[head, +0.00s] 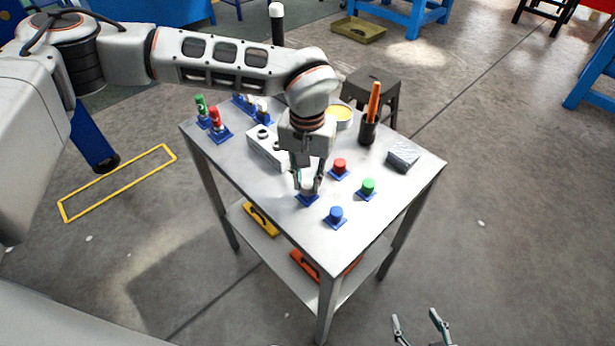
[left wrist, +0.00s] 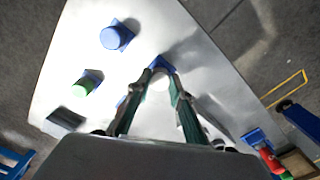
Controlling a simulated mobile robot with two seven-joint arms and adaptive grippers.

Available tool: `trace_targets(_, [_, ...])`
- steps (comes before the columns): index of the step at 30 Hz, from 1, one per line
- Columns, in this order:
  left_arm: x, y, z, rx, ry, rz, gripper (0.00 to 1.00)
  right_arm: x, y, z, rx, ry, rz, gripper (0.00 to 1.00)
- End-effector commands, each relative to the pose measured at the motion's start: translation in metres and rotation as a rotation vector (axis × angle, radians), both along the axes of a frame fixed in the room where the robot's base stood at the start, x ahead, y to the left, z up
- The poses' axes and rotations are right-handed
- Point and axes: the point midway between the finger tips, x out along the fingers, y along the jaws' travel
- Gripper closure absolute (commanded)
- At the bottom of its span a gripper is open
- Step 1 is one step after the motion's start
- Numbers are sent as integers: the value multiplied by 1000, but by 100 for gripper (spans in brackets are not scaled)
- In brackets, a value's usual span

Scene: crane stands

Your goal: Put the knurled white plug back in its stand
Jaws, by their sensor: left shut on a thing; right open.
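The white plug (head: 308,187) is between the fingertips of my left gripper (head: 309,182), which is shut on it. It sits at or just above a blue stand (head: 307,200) near the table's front left edge. In the left wrist view the plug's pale top (left wrist: 161,82) shows between the fingers, with the blue stand (left wrist: 160,62) just beyond it. The fingers hide much of the plug, so I cannot tell its knurling or whether it is seated. My right gripper (head: 420,328) is open and empty, low at the bottom, away from the table.
Stands with red (head: 340,165), green (head: 367,185) and blue (head: 335,213) plugs are close by on the grey table (head: 390,215). More plugs, including a green one (head: 201,104) and a red one (head: 215,117), stand at the far left. A pen cup (head: 367,132) and grey block (head: 403,155) are right.

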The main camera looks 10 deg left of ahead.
Motion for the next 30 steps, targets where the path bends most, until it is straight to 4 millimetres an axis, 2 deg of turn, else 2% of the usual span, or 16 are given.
trace_targets(5, [0,0,-8,0,1,-1,100,-2,0,-6,-1,7,1,43])
trace_targets(6, [0,0,-8,0,0,-1,76,-3,0,-7,-1,8,1,43])
trace_targets(8, [0,0,-7,0,0,0,61,-2,0,-6,-1,8,1,43])
trace_targets(9, [0,0,-7,0,0,0,59,-2,0,-6,-1,8,1,43])
trace_targets(23, [0,0,-6,0,0,0,59,0,0,-2,1,0,1,43])
trace_targets(30, [0,0,7,0,-2,0,59,3,0,10,0,-9,1,43])
